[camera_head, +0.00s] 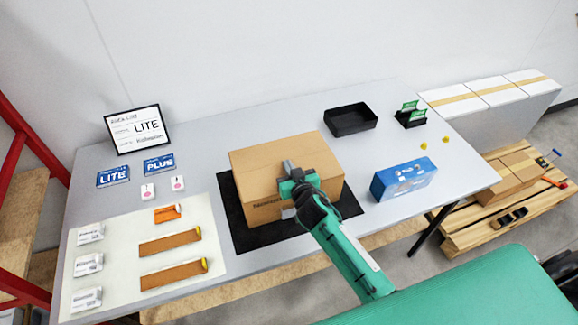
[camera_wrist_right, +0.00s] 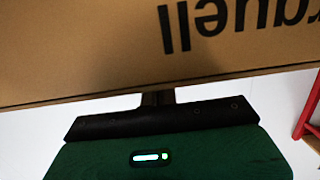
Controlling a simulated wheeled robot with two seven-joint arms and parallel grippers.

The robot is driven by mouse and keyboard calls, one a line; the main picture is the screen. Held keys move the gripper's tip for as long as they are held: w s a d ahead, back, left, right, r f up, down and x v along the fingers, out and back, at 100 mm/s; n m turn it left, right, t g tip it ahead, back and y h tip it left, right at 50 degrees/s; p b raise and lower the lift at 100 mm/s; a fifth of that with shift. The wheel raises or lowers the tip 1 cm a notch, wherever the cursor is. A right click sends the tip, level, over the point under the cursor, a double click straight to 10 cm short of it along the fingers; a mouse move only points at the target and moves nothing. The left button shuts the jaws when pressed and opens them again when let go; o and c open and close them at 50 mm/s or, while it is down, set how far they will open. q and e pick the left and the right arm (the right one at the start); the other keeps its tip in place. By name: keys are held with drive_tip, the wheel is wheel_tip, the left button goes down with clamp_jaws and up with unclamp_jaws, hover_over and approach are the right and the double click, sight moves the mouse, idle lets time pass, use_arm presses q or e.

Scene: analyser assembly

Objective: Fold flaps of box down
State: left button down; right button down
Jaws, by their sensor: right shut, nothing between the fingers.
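The brown cardboard box (camera_head: 262,160) stands on a black mat (camera_head: 232,215) in the middle of the table. Its top looks flat and closed in the head view; no flap clearly stands up. My right gripper (camera_head: 289,168) is over the front part of the box top, with its fingers together and nothing between them. I cannot tell whether it touches the cardboard. In the right wrist view the box (camera_wrist_right: 90,55) fills the upper part with upside-down dark lettering, and the gripper (camera_wrist_right: 155,97) is partly hidden against it. My left gripper is not in view.
A blue box (camera_head: 403,180) stands right of the mat, with a black tray (camera_head: 350,120) behind. A cream mat (camera_head: 125,235) with packets and brown strips lies left. A sign (camera_head: 138,128) stands at the back left. A pallet (camera_head: 500,215) is beyond the table's right edge.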

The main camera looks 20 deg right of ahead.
drive_tip(key=shift+f, duration=0.1)
drive_tip(key=shift+w+f+b, duration=0.1)
drive_tip(key=shift+f+b, duration=0.6)
drive_tip(key=shift+b, duration=0.1)
